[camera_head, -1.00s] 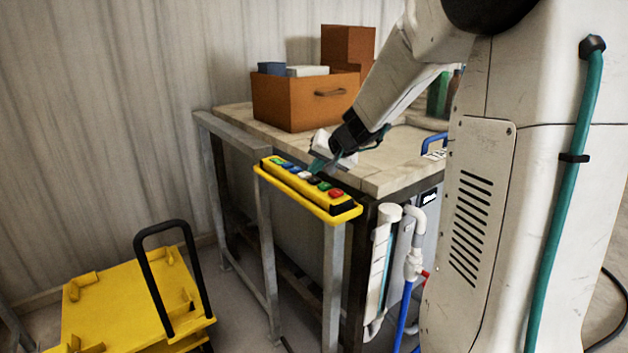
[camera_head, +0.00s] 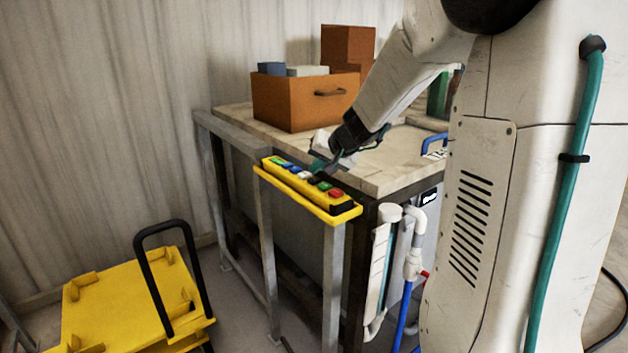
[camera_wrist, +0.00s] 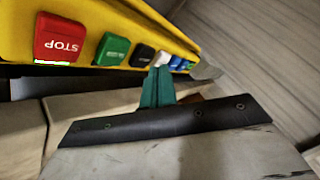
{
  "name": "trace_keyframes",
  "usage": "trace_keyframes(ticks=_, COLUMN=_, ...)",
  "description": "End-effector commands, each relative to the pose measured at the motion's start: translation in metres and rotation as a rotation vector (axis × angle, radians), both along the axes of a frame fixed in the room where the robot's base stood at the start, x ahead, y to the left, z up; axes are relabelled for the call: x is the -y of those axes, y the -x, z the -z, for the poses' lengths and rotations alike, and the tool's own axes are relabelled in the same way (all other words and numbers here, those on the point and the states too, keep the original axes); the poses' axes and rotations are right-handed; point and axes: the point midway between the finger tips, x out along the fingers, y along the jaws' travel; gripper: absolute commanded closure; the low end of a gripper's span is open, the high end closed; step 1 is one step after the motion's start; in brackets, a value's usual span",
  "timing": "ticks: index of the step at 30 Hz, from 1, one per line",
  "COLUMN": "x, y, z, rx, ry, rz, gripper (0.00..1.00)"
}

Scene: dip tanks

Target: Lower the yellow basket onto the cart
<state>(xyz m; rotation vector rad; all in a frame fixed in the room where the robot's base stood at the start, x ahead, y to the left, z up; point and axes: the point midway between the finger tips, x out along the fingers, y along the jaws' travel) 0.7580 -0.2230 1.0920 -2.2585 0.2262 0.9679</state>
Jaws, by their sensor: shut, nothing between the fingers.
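The yellow cart (camera_head: 118,303) with a black push handle stands empty on the floor at the lower left of the head view. The yellow basket is not visible in any view. A yellow button panel (camera_head: 310,193) sits on a rail in front of the bench. My gripper (camera_head: 317,168) is shut and empty over the middle of the panel. In the wrist view its teal fingertips (camera_wrist: 159,72) are close to the white button (camera_wrist: 163,58); whether they touch it I cannot tell. A red STOP button (camera_wrist: 60,37), a green button (camera_wrist: 112,49) and a black button (camera_wrist: 142,55) lie to the left.
The bench (camera_head: 385,174) behind the panel carries an orange box (camera_head: 290,104) with items inside. Grey rail posts (camera_head: 333,280) stand between bench and cart. White pipes (camera_head: 413,262) run below the bench's right corner. Floor between cart and rail is clear.

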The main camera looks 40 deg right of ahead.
Motion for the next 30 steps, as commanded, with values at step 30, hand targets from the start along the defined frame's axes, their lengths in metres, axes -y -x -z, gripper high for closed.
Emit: trace_keyframes(ticks=30, x=-0.0001, y=0.0001, z=0.0085, rx=0.0, ry=0.0, rz=0.0, gripper=1.0)
